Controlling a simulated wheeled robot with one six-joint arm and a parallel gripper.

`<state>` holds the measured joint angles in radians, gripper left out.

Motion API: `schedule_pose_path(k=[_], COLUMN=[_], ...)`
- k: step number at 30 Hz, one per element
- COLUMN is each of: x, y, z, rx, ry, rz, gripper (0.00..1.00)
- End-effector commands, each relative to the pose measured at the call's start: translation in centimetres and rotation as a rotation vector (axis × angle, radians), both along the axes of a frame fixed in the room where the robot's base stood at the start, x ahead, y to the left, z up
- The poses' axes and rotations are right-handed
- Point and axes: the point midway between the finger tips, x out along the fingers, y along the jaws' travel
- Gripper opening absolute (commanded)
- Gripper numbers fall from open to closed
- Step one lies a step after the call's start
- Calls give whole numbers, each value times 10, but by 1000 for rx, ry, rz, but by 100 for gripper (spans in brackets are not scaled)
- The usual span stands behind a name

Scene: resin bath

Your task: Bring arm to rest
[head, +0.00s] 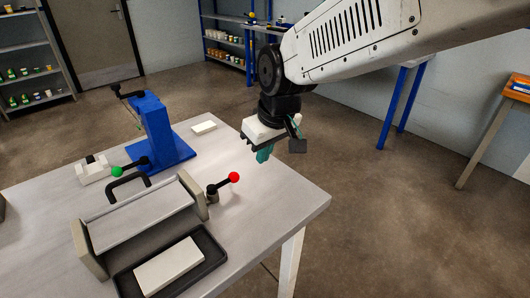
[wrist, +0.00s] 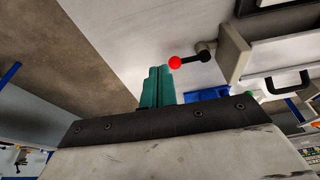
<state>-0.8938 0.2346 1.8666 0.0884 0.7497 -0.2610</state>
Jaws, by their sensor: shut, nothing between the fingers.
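My gripper (head: 264,153) has teal fingers and hangs from my white arm, above the right back edge of the table (head: 285,205). Its fingers point down and hold nothing. In the wrist view the teal fingers (wrist: 157,88) are side by side and closed together. The gripper is apart from everything on the table.
A grey bath (head: 140,222) has a red-knobbed lever (head: 233,178) and a black handle. A black tray (head: 219,249) with a white block (head: 170,266) lies in front. A blue stand (head: 160,135) is behind.

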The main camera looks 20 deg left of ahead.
Motion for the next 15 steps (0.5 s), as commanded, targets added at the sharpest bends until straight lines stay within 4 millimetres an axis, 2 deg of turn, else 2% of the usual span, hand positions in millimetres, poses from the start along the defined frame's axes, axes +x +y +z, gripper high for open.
schedule_pose_path(k=[10,13,15], x=[-3,-16,-29], y=[-4,-21,-47], z=[-2,-17,-20], rx=[-16,-72,-119], ry=[21,70,107], rz=[-20,-41,-69], gripper=[0,0,0])
